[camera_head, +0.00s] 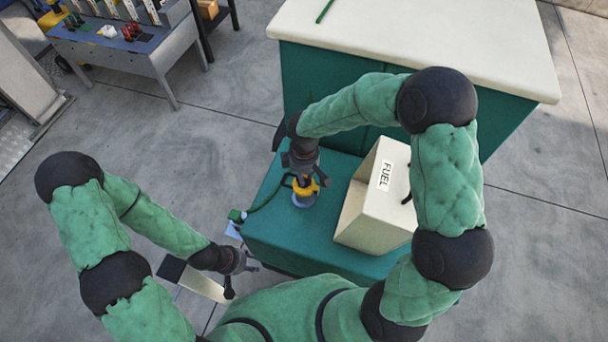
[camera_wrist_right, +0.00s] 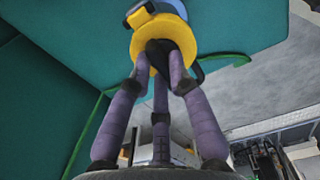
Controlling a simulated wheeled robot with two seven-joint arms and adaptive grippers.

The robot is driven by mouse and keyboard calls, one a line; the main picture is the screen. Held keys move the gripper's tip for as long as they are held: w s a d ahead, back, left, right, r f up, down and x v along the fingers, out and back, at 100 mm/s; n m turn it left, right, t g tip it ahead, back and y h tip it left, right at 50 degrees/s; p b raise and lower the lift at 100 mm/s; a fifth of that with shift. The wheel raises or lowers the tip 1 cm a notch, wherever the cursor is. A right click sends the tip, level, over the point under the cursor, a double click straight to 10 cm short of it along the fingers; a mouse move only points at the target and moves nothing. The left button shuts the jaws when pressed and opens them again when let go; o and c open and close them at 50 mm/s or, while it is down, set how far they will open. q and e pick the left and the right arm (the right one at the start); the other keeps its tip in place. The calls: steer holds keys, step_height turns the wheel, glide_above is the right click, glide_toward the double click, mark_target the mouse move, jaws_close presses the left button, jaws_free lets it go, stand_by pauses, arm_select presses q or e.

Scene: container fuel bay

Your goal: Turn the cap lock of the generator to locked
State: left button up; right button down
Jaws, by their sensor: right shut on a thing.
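The generator (camera_head: 275,235) is a low teal box with a yellow fuel cap (camera_head: 309,194) on a blue-grey neck on its top. The cap also shows in the right wrist view (camera_wrist_right: 181,28). My right gripper (camera_head: 303,170) comes down from above with its three fingers closed together at a dark knob (camera_wrist_right: 160,48) in the cap's middle, which I take to be the cap lock. The fingers partly hide the knob, and I cannot read its lock position. My left gripper (camera_head: 242,270) is empty, fingers spread, beside the generator's left edge.
A cream box labelled FUEL (camera_head: 375,205) stands on the generator, right of the cap. A green tether (camera_head: 265,198) runs from the cap leftward to the edge. A teal cabinet with a cream top (camera_head: 430,45) stands behind. A workbench (camera_head: 140,55) is at the far left; the floor between is clear.

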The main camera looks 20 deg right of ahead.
steer(key=m+b, duration=0.2)
steer(key=m, duration=0.2)
steer(key=shift+f, duration=0.1)
steer(key=m+b, duration=0.1)
steer(key=m, duration=0.3)
steer(key=shift+s+d+m+b, duration=0.1)
steer(key=shift+s+m+b, duration=0.05)
steer(key=shift+m+b, duration=0.15)
steer(key=m+b, duration=0.1)
steer(key=m, duration=0.3)
steer(key=shift+m+b, duration=0.3)
steer(key=shift+s+m+b, duration=0.15)
steer(key=shift+m+b, duration=0.45)
steer(key=shift+m, duration=1.6)
steer(key=c, duration=1.1)
jaws_free()
steer(key=shift+c, duration=0.2)
